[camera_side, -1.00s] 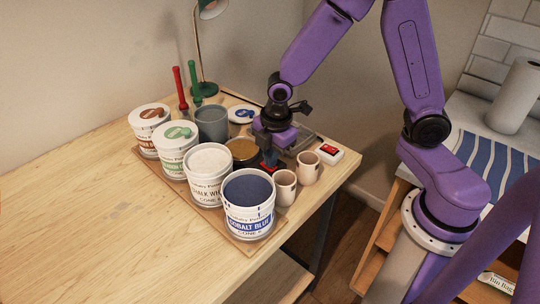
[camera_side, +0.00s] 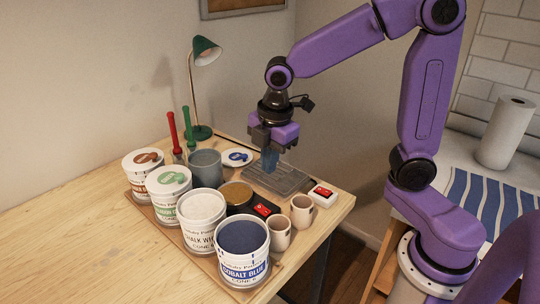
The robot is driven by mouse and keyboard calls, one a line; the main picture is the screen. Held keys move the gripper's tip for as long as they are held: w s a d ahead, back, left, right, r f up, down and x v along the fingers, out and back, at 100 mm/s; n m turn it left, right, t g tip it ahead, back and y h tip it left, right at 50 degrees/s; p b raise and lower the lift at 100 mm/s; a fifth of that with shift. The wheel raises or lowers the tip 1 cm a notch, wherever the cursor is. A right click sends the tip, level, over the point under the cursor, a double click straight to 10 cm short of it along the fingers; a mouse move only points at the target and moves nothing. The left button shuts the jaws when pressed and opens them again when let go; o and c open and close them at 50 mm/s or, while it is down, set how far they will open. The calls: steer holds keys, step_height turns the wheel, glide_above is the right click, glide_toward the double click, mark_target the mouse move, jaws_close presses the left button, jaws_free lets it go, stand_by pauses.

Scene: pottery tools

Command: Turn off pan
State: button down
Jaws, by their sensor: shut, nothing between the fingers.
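The pan (camera_side: 236,194) is round and dark with a brown-yellow filling, and stands among the pots on the wooden table. A black box with a red switch (camera_side: 265,209) adjoins its right side; I cannot tell the switch's position. My gripper (camera_side: 270,170) points down with its bluish fingers shut and empty. The gripper looks clear of the switch.
A white box with a red switch (camera_side: 323,195) lies to the right. Two beige cups (camera_side: 302,211) stand before it. Large labelled tubs, including cobalt blue (camera_side: 244,262), line the left and front on a board. A grey pot (camera_side: 206,168) is behind. The table's left side is free.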

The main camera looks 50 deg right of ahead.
mark_target(259, 207)
steer(key=shift+s+r, duration=0.1)
steer(key=shift+r, duration=0.6)
steer(key=shift+w, duration=0.65)
steer(key=shift+w, duration=0.1)
steer(key=shift+f, duration=0.1)
steer(key=f, duration=0.4)
steer(key=w+f, duration=0.1)
steer(key=f, duration=0.8)
steer(key=shift+w+f, duration=0.35)
steer(key=shift+f, duration=0.05)
